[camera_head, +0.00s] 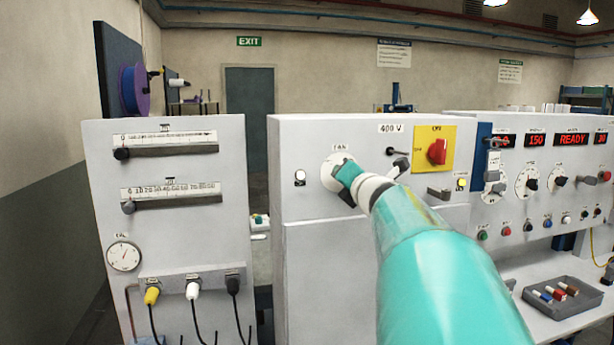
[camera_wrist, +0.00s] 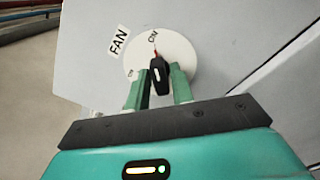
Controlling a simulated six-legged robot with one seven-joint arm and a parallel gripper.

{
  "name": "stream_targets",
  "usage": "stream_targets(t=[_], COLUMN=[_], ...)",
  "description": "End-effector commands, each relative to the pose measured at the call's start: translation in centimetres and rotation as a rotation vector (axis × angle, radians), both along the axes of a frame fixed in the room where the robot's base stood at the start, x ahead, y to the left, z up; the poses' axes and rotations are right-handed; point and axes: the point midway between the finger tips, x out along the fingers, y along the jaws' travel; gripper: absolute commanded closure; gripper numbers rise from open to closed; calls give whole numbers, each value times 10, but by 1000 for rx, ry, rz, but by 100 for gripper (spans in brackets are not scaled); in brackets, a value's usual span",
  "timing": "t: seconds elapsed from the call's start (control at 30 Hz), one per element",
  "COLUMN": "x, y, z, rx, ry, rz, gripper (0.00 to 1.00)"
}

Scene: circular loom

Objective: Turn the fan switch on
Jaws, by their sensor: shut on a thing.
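The fan switch is a black knob (camera_wrist: 159,76) with a red tip on a round white dial (camera_wrist: 184,55), under a "FAN" label. In the wrist view the red tip points up toward a label that seems to read "ON". Another small mark on the dial's left is too small to read. My gripper (camera_wrist: 158,84) has a green finger on each side of the knob and is shut on it. In the head view the dial (camera_head: 328,175) is on the middle grey cabinet; my gripper (camera_head: 347,174) and arm hide the knob.
A white-capped switch (camera_head: 300,177) is left of the dial. A red knob on a yellow plate (camera_head: 421,161) and a black lever (camera_head: 397,151) are to the right. The left panel (camera_head: 100,200) has sliders and cables. A tray (camera_head: 540,307) sits at the lower right.

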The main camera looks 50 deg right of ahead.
Motion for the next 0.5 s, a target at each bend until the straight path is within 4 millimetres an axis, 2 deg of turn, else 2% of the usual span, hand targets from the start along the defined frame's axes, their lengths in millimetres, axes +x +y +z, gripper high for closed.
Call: stream_targets(t=[0.07, 0.1, 0.17, 0.5], x=[-1, -1, -1, -5], y=[0, 0, 0, 2], z=[0, 0, 0, 0], rx=[22, 27, 25, 22], ry=[-14, -16, -15, -14], rz=[-1, -1, -1, -1], gripper=[100, 75, 64, 64])
